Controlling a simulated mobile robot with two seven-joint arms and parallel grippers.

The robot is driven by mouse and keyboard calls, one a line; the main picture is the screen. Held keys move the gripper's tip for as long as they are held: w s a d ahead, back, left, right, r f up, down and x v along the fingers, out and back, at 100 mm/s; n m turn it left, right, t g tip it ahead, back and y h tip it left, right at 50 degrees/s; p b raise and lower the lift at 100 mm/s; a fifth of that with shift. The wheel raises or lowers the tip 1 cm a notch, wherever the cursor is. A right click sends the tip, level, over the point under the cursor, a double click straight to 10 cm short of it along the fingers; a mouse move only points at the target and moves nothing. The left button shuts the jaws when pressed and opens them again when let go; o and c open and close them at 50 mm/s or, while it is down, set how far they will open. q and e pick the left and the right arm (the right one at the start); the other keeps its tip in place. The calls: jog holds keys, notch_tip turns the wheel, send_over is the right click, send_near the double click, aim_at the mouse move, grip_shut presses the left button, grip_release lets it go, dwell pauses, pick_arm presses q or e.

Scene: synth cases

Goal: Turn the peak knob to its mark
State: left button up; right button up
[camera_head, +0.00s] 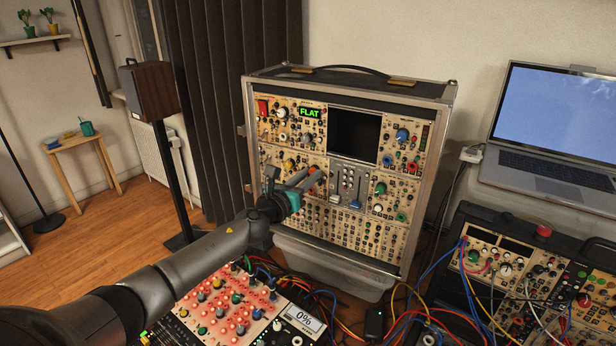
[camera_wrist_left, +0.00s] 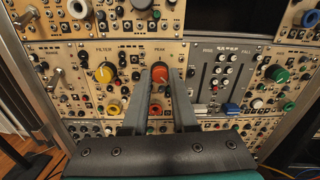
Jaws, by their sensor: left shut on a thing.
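The synth case (camera_head: 345,170) stands upright with its panel facing me. The peak knob is orange-red, under the PEAK label in the left wrist view (camera_wrist_left: 160,73); only a little of it shows in the head view, at my fingertips. My left gripper (camera_head: 309,178) reaches the panel from the left. Its two fingers (camera_wrist_left: 160,82) lie on either side of the peak knob, shut on it. The fingers hide the knob's sides, and I cannot make out its mark clearly. A green display (camera_head: 310,113) on the case reads FLAT. My right gripper is not in view.
A red-lit panel (camera_head: 228,308) and cables lie below my arm. A laptop (camera_head: 556,135) and another module case (camera_head: 530,270) are at the right.

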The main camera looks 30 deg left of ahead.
pick_arm(q)
grip_shut()
jog(key=shift+n, duration=0.3)
